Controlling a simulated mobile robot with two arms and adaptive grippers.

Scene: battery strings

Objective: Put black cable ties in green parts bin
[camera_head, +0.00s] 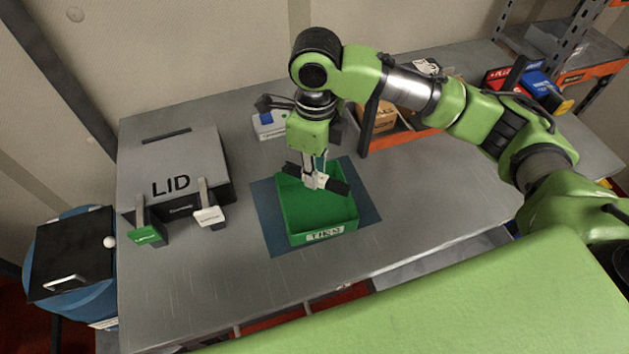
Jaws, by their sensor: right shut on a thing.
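The green parts bin (292,222) sits on a dark blue mat (264,205) near the middle of the bench, with a "TIES" label on its front wall. My right gripper (316,182) points down over the bin and is shut on the black cable ties (338,187), a dark bundle lying crosswise in the fingers. The bundle shows on both sides of the gripper, over the bin's opening. I cannot tell its exact height above the floor of the bin. My left gripper is not in view.
A grey box marked "LID" (172,165) with a green tag and a white tag stands at the left. A small device with a blue top (267,122) is behind the bin. An orange rack with cartons (378,118) stands at the back right. The bench's front right is clear.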

